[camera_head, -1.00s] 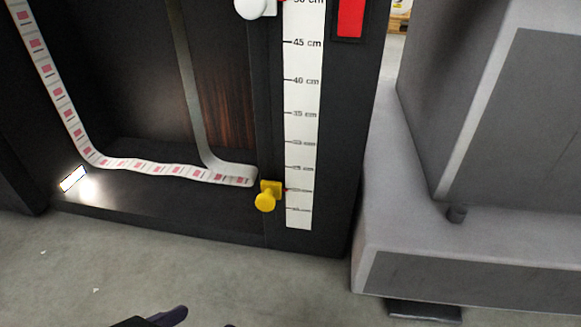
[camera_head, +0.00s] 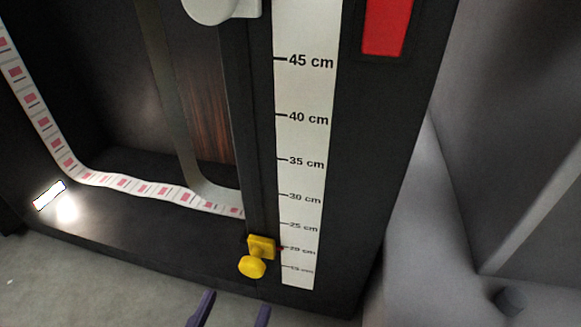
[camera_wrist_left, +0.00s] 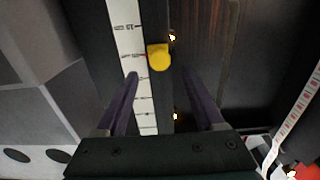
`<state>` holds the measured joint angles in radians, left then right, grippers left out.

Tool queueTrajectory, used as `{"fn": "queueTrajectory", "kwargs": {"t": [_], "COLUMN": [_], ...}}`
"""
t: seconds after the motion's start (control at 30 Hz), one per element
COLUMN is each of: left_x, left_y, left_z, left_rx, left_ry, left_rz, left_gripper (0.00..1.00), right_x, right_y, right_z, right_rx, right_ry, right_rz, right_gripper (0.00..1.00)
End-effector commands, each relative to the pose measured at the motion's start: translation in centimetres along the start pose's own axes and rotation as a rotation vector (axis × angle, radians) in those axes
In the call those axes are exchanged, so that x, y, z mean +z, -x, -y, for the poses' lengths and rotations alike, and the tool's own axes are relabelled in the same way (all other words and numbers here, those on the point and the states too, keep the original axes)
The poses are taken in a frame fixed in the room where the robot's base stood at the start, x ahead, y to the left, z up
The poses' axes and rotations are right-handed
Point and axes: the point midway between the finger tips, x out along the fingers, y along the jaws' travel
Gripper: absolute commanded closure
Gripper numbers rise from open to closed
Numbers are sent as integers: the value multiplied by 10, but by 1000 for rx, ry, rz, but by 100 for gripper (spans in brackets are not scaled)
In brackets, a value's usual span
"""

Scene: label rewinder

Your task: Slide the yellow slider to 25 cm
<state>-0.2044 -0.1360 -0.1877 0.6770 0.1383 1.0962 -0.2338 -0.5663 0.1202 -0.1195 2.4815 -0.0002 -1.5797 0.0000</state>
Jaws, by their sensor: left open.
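The yellow slider (camera_head: 261,247) has a square block and a round knob, and sits low on the dark vertical rail beside the white scale (camera_head: 303,140). Its small red pointer is at about the 20 cm mark. My left gripper (camera_head: 231,306) is open, with its two dark purple fingertips below the slider at the bottom of the head view. In the left wrist view the yellow knob (camera_wrist_left: 158,57) appears just beyond the gap between the open fingers (camera_wrist_left: 160,80), and nothing is held. My right gripper is not in view.
A white knob (camera_head: 215,8) sits higher on the same rail. A red panel (camera_head: 386,25) is right of the scale. The label strip (camera_head: 125,183) runs left of the rail. A large grey block (camera_head: 530,130) stands close on the right.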

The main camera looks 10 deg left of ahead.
Motion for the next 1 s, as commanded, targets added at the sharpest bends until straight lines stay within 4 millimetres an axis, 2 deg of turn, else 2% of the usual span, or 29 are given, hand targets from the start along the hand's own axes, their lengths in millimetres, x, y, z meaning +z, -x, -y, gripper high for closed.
{"fn": "queueTrajectory", "kwargs": {"t": [0.13,0.33,0.5,0.73,1.0], "left_x": [1,1,0,0,0], "left_y": [-32,-62,-71,-72,-72], "left_z": [0,0,0,0,0], "left_rx": [-1,0,0,0,0], "left_ry": [1,0,0,0,0], "left_rz": [-6,-4,-1,0,-1], "left_gripper": [30,30,30,30,59], "right_x": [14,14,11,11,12], "right_y": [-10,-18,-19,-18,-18], "right_z": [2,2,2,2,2], "right_rx": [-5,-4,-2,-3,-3], "right_ry": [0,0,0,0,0], "right_rz": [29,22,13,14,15], "right_gripper": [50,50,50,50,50]}}
